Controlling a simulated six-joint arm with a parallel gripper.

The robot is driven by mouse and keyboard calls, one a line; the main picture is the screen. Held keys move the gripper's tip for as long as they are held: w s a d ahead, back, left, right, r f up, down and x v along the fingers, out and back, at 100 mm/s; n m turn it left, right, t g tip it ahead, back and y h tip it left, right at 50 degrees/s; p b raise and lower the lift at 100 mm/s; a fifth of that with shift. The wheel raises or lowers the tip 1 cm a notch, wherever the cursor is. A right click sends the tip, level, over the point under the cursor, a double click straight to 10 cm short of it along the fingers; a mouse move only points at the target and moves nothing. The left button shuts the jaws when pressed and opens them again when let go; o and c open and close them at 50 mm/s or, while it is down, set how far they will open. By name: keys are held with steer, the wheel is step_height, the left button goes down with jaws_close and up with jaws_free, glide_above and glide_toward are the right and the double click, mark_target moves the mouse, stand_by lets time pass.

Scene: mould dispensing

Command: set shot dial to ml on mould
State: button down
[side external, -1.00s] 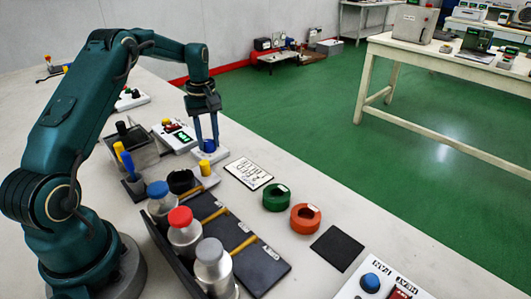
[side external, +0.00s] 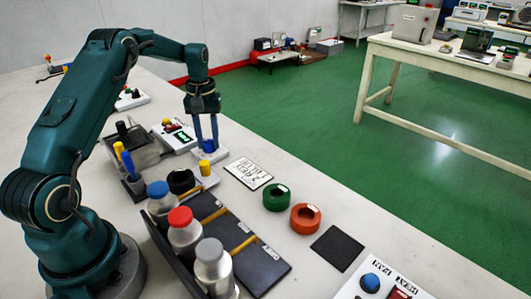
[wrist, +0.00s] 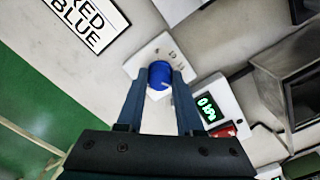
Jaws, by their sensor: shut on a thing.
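The shot dial is a blue knob (wrist: 158,75) on a small white plate (wrist: 141,66) with printed marks beside it, too small to read for sure. A pale pointer line shows on the knob. My gripper (wrist: 161,84) is shut on the knob, one finger on each side. In the side view my gripper (side external: 207,147) points straight down at the dial, and its fingers partly hide the knob. A card (side external: 249,172) lies near the plate; in the wrist view its visible words are RED and BLUE. A green ring (side external: 276,197) and an orange ring (side external: 305,218) lie beyond it.
A white box with a green display (side external: 182,137) stands close beside the dial. A grey bin (side external: 143,153), a yellow-capped post (side external: 204,168) and a dark rack (side external: 253,268) with capped bottles stand nearby. A black square mat (side external: 337,248) lies toward the front.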

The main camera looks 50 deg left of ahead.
mark_target(209, 141)
steer(key=c, duration=0.5)
jaws_free()
steer(key=shift+c, duration=0.2)
steer(key=shift+r, duration=2.65)
steer(key=shift+d, duration=0.1)
